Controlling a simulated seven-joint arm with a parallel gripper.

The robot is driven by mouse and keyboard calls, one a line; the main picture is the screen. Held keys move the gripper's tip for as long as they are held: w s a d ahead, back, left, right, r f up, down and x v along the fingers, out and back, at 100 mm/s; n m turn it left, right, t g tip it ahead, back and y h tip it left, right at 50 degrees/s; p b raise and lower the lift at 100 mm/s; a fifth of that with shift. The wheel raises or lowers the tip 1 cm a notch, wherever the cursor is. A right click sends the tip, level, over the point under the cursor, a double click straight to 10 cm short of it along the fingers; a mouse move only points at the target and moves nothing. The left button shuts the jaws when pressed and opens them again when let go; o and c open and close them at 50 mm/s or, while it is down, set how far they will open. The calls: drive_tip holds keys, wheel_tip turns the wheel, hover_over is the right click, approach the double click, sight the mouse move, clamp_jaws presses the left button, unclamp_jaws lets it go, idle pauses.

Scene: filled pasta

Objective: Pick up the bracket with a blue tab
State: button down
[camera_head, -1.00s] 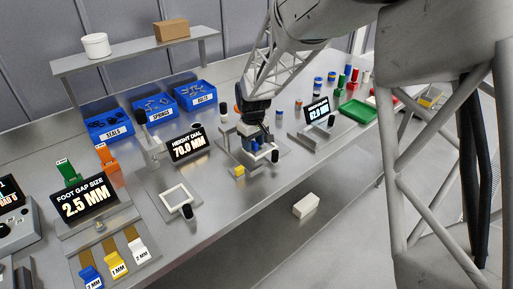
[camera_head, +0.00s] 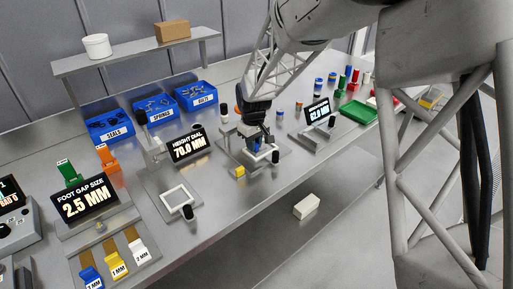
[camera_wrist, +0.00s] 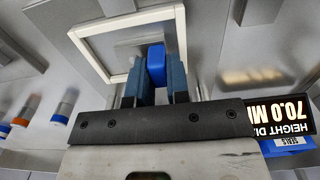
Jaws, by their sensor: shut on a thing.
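My gripper (camera_wrist: 158,72) is shut on a blue tab (camera_wrist: 156,64), which shows between its two fingers in the wrist view. A pale square frame (camera_wrist: 88,48) shows just beyond the fingertips there; the fingers hide where it meets the tab, so I cannot tell for sure that they are joined. In the head view my gripper (camera_head: 259,146) is low over a grey fixture plate to the right of the height dial display (camera_head: 189,146). The held part is small and partly hidden there.
A yellow block (camera_head: 240,171) and a black knob (camera_head: 275,157) are close to my gripper. Another pale square frame (camera_head: 166,203) lies to the left. Blue bins (camera_head: 196,96) stand behind, and a green tray (camera_head: 358,112) is at the right.

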drive_tip(key=shift+r, duration=5)
wheel_tip(320, 180, up, 6)
